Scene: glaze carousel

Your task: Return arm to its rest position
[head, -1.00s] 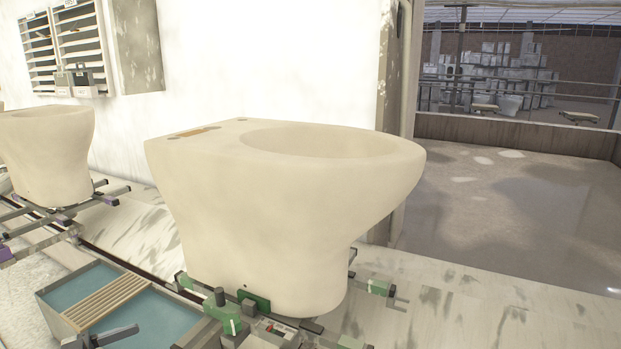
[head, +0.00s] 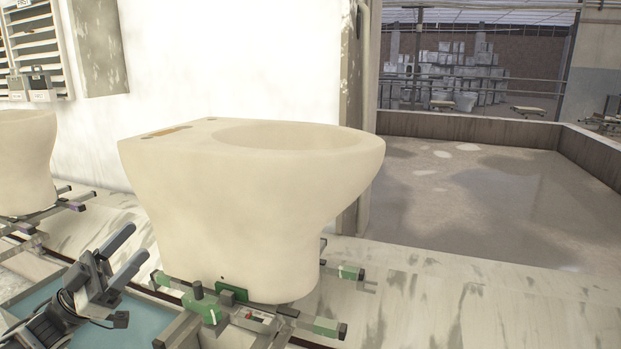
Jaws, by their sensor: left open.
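My left gripper (head: 131,252) is in the lower left of the head view, its two dark fingers spread apart with nothing between them. It is over the blue-bottomed tray and in front of the large cream toilet bowl (head: 250,185), apart from it as far as I can tell. The bowl stands upright on a carriage with green clamps (head: 232,294). My right gripper is not in view.
A second cream bowl (head: 27,165) stands on another carriage at the left edge. The tray (head: 30,298) of blue liquid lies below my left gripper, partly hidden by it. A white wall with a slatted panel (head: 37,52) is behind. Open floor (head: 470,195) lies at the right.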

